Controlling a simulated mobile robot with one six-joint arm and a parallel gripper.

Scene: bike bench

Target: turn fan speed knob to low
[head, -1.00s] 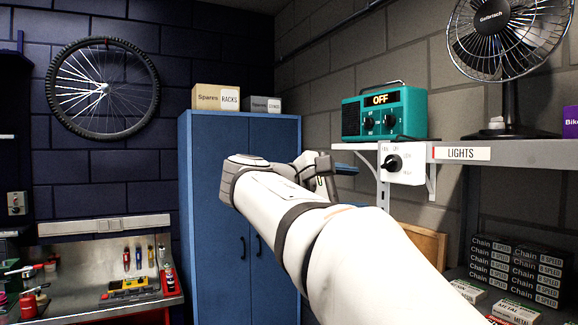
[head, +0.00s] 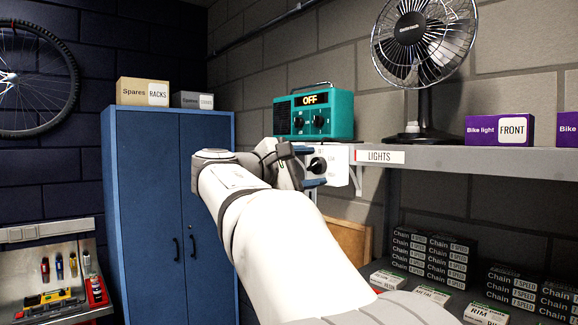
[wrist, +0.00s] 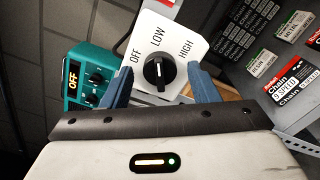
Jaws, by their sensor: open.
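The fan speed knob (head: 317,164) is a black dial on a white panel (head: 338,166) under the front of the shelf. In the wrist view the knob (wrist: 159,72) sits below the labels OFF, LOW and HIGH, left to right. Its white mark looks roughly upright, towards LOW, but is too small to be sure. My gripper (wrist: 161,82) is open, with one blue finger on each side of the knob. Gaps show between fingers and knob; their depth is unclear. In the head view my gripper (head: 308,166) is at the panel and hides its left part.
A black fan (head: 425,42) stands on the shelf (head: 470,157), beside purple bike light boxes (head: 500,130). A teal radio (head: 340,115) reading OFF sits close above the panel. Several chain boxes (head: 430,257) lie below. A blue cabinet (head: 150,200) stands left.

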